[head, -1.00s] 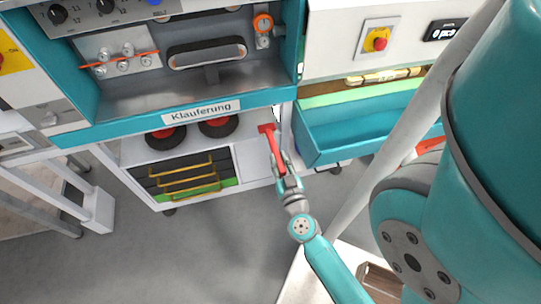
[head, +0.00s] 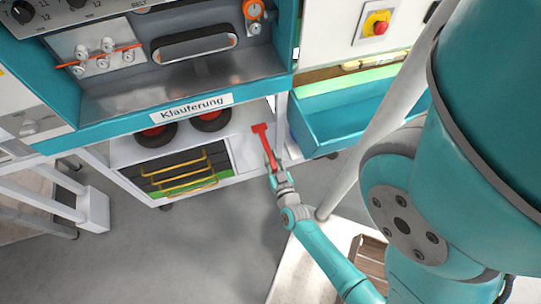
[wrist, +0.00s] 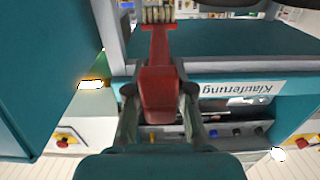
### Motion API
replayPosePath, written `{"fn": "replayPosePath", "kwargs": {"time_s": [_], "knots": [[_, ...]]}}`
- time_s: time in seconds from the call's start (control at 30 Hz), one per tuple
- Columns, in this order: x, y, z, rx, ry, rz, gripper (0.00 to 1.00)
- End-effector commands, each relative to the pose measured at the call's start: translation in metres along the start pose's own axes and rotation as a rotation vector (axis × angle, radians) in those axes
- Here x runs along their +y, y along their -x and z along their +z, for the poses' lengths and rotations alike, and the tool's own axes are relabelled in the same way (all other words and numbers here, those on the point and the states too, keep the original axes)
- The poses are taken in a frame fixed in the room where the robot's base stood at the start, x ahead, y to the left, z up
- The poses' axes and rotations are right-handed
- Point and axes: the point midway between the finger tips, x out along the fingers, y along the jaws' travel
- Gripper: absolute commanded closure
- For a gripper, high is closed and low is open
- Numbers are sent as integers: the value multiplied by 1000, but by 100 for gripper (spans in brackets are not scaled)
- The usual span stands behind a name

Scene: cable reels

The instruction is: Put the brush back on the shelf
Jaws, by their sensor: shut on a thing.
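A red brush (head: 266,148) is held in my gripper (head: 274,170), its head pointing away from me toward the machine. In the wrist view the brush (wrist: 160,88) sits between my two fingers, with pale bristles at its far end. In the head view the brush head overlaps the right part of the white shelf (head: 240,130) under the machine. I cannot tell whether it touches the shelf. My fingers are shut on the handle.
Black and red reels (head: 210,121) stand on the shelf, left of the brush. A black drawer unit with yellow handles (head: 188,180) is below. A teal bin (head: 345,115) is close on the right. The teal machine edge with the "Klauferung" label (head: 191,107) overhangs.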

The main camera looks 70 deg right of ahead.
Motion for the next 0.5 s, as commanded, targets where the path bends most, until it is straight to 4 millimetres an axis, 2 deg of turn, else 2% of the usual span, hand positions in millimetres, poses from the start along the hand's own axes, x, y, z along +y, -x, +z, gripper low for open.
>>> {"fn": "replayPosePath", "kwargs": {"time_s": [0.23, 0.5], "knots": [[0, -11, 2, 4, -2, -2, 100], [0, -39, 1, 5, -1, -2, 100]]}}
